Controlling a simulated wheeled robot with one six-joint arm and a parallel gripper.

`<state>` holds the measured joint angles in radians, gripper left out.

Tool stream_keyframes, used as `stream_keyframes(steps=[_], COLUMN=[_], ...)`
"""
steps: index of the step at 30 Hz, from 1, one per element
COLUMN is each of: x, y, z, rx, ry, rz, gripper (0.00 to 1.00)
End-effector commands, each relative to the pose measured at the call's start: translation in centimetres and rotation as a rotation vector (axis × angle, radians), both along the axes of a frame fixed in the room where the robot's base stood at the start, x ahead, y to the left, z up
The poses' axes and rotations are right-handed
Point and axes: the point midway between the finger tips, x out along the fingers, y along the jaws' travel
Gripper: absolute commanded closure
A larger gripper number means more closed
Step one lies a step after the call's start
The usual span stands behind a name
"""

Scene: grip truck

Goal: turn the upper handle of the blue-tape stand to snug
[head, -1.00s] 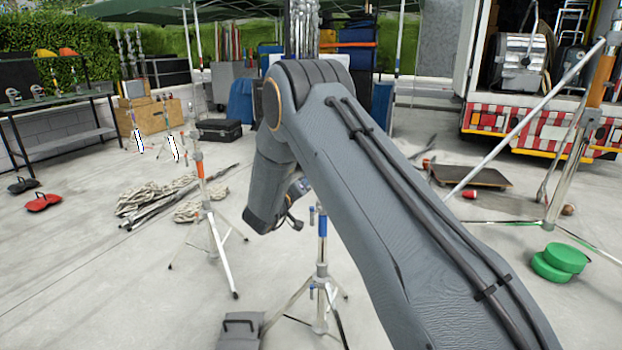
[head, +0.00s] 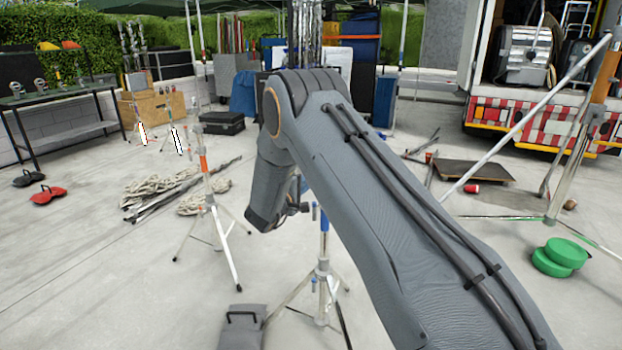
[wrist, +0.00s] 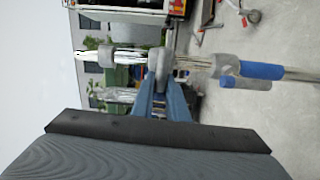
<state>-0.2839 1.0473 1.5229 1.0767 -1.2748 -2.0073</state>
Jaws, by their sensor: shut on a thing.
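The blue-tape stand (head: 324,270) stands upright on its tripod legs in the head view, its upper part hidden behind my arm. In the wrist view its column lies sideways, with the blue tape (wrist: 262,71) at right. The grey upper handle (wrist: 158,62) is at the tips of my gripper (wrist: 162,82), whose blue fingers are shut on it. A second grey handle (wrist: 246,83) sits beside the blue tape, clear of the fingers. In the head view my arm largely hides the gripper and the upper handle.
An orange-taped stand (head: 205,175) is to the left, near coiled rope (head: 155,190). A grey sandbag (head: 243,325) lies by the stand's foot. Bare concrete lies at front left.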

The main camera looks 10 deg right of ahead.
Motion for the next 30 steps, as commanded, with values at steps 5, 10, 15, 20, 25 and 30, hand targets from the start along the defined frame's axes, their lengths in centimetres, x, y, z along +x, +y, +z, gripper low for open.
stream_keyframes(steps=[5, 10, 15, 20, 25, 30], x=[0.00, 0.01, 0.01, 0.01, 0.00, 0.00], y=[0.11, 0.11, 0.10, 0.10, 0.02, -0.09], z=[-0.11, -0.13, -0.14, -0.14, -0.13, -0.12], rx=[-0.034, -0.045, -0.046, -0.046, -0.045, -0.045], ry=[0.029, 0.039, 0.040, 0.040, 0.039, 0.039], rz=[0.002, 0.002, 0.002, 0.002, 0.001, -0.001], gripper=[1.00, 1.00, 1.00, 1.00, 0.68, 0.68])
